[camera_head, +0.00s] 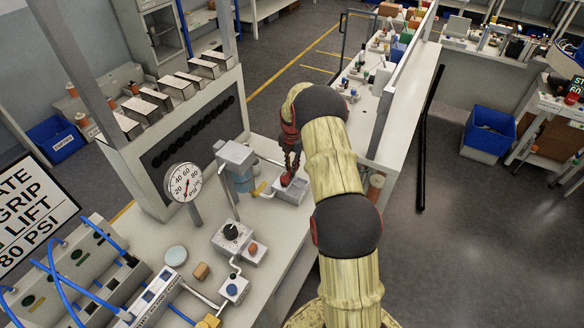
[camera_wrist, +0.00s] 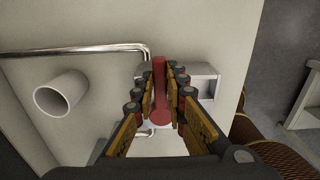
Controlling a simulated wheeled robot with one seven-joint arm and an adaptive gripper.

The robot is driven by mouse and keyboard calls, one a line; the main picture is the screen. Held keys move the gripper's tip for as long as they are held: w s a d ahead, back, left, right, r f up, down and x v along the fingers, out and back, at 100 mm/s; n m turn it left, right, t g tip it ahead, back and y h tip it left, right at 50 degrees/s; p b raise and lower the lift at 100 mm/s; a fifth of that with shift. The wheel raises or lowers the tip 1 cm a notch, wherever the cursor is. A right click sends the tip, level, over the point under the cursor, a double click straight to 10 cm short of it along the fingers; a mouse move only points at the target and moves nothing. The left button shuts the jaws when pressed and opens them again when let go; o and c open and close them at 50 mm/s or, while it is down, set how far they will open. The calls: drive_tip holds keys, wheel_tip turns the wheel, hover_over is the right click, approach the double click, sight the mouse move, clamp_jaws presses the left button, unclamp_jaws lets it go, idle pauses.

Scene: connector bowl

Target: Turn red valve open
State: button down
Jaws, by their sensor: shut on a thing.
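The red valve handle (camera_wrist: 159,90) is a long red bar with a rounded end, standing between my gripper's fingers in the wrist view. My gripper (camera_wrist: 164,98) has one finger on each side of it and is shut on it. In the head view my gripper (camera_head: 291,165) points down at the red valve (camera_head: 287,180), which sits on a small grey block (camera_head: 290,194) near the bench's right side. The fingers partly hide the valve there.
A pressure gauge (camera_head: 183,182) stands on the bench left of the valve. A black knob (camera_head: 231,230) is in front. In the wrist view a metal pipe (camera_wrist: 75,50) and white tube (camera_wrist: 61,96) lie left.

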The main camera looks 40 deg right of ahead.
drive_tip(key=shift+w+r, duration=0.1)
drive_tip(key=c, duration=1.8)
unclamp_jaws()
wheel_tip(320, 180, up, 12)
